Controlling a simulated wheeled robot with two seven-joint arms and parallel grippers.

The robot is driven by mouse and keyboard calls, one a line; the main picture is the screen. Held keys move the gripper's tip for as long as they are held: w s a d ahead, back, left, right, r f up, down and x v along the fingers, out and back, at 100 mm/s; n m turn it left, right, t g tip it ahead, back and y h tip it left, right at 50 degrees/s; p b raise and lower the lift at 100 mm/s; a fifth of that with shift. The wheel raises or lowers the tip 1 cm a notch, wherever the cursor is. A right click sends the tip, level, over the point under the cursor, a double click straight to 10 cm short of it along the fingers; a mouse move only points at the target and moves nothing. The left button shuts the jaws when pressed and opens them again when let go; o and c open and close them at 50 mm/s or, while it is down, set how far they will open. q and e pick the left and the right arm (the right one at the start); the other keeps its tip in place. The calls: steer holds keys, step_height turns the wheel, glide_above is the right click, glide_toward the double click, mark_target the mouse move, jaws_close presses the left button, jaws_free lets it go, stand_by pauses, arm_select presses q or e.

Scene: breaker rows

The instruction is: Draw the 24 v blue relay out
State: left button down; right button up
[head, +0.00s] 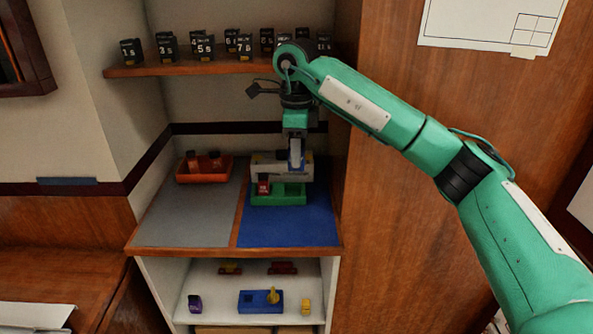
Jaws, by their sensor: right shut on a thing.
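My right gripper (297,143) reaches down from the upper right over the blue mat, its fingers pointing down. It is shut on a small blue relay (296,159), whose face shows partly below and between the fingers; its label is too small to read. The relay is at the grey housing (268,171) on the green base (278,198); I cannot tell whether it is still seated there. A red relay (264,184) stands at the left of the green base. My left gripper is not in view.
Several black numbered blocks (204,48) line the shelf above. The front of both mats is clear. A lower shelf holds a blue block (253,303) and small coloured parts.

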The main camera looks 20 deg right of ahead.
steer(key=shift+r, duration=0.6)
steer(key=shift+r+p, duration=2.1)
steer(key=shift+r, duration=0.25)
